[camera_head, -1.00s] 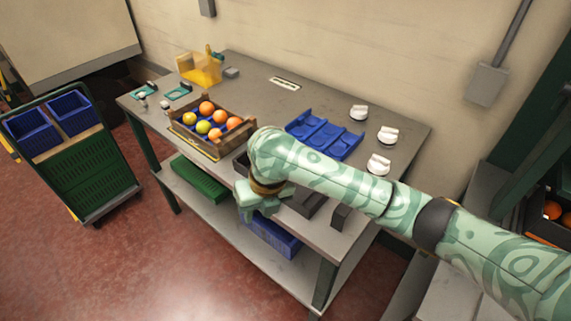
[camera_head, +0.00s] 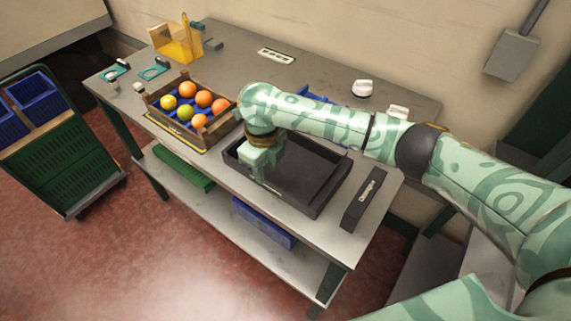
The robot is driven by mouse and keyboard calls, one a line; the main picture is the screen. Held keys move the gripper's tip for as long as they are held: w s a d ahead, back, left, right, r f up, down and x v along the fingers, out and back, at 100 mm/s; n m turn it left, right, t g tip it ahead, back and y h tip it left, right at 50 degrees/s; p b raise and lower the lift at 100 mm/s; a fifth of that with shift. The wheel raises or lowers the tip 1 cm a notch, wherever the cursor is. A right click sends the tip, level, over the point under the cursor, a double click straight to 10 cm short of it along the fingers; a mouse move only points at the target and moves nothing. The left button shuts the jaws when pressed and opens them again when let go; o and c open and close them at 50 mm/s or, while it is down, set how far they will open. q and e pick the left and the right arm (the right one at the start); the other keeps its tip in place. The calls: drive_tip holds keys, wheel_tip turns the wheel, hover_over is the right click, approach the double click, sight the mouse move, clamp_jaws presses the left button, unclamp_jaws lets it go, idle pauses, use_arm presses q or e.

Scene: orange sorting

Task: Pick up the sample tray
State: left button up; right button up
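A black shallow tray (camera_head: 318,205) with a label on its front edge lies on the table. A blue divided tray (camera_head: 308,94) lies behind my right forearm, which hides most of it. No label tells me which one is the sample tray. My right gripper (camera_head: 262,170) points down over the left part of the black tray. Its fingertips are small and partly merged with the hand, so neither its opening nor any contact is clear. My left gripper is not in view.
A wooden crate (camera_head: 150,99) of oranges and yellowish fruit stands left of my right gripper. A dark labelled block (camera_head: 362,203) lies right of the black tray. White pieces (camera_head: 362,89) stand at the back right. A yellow holder (camera_head: 160,43) stands at the back left.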

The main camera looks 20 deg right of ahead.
sight(266, 179)
drive_tip(key=shift+s+f+b, duration=0.2)
drive_tip(key=shift+f+b, duration=0.1)
drive_tip(key=shift+f, duration=0.35)
wheel_tip(266, 179, down, 4)
drive_tip(key=shift+w+a+r+b, duration=0.1)
drive_tip(key=shift+w+b, duration=0.05)
drive_tip(key=shift+b, duration=0.6)
drive_tip(key=shift+r, duration=0.1)
drive_tip(key=shift+c, duration=1.2)
clamp_jaws()
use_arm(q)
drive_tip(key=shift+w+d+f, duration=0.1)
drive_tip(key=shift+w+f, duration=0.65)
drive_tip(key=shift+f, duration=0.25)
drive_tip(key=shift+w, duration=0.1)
